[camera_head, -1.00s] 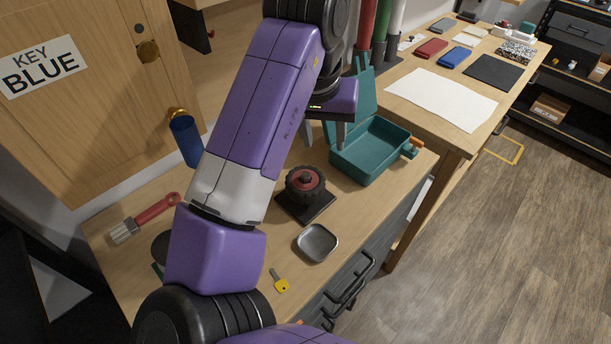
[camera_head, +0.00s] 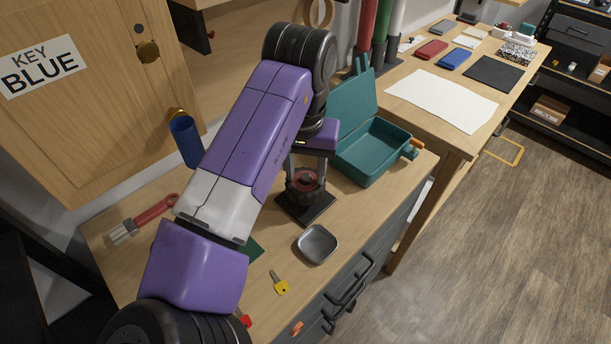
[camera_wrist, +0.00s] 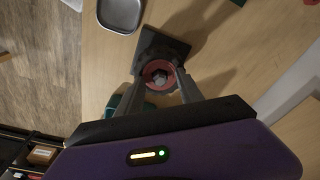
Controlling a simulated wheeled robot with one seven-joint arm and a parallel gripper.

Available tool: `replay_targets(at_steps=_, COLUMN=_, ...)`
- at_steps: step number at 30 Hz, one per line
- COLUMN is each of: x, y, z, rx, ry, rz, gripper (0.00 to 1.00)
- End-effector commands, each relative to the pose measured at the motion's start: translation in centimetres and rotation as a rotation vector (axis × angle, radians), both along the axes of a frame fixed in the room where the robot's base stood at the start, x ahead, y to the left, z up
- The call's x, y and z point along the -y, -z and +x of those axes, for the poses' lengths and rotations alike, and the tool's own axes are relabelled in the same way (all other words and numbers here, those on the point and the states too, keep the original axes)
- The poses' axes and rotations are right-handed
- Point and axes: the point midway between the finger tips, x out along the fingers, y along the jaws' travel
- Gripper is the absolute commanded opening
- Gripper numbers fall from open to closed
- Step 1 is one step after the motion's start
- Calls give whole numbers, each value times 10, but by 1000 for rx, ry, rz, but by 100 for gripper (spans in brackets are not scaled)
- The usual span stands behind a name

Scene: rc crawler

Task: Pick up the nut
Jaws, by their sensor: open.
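The nut (camera_wrist: 159,77) shows in the wrist view as a small grey hexagon in the middle of the red hub of a black-tyred wheel (camera_head: 303,195). The wheel is on a dark square base (camera_head: 318,209) on the wooden workbench. My gripper (camera_wrist: 161,86) points down at the wheel, its two grey fingers spread apart on either side of the hub, with nothing held. In the head view my gripper (camera_head: 306,178) is right over the wheel. I cannot tell whether the fingers touch the wheel. The nut is too small to make out in the head view.
A grey metal dish (camera_head: 317,244) lies just in front of the base. An open teal toolbox (camera_head: 376,158) stands to the right. A yellow key (camera_head: 279,284), a red-handled brush (camera_head: 145,219) and a blue cylinder (camera_head: 187,141) are also near.

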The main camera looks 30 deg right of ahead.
Motion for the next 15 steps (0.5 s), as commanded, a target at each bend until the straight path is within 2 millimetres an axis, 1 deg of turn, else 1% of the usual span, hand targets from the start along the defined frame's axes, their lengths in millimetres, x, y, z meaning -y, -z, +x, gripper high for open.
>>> replay_targets(at_steps=5, x=0, y=0, z=0, rx=0, ry=0, rz=0, gripper=44)
replay_targets(at_steps=8, x=0, y=0, z=0, rx=0, ry=0, rz=0, gripper=26)
replay_targets(at_steps=9, x=0, y=0, z=0, rx=0, ry=0, rz=0, gripper=18)
replay_targets(at_steps=12, x=0, y=0, z=0, rx=0, ry=0, rz=0, gripper=0)
replay_targets(at_steps=15, x=0, y=0, z=0, rx=0, ry=0, rz=0, gripper=0)
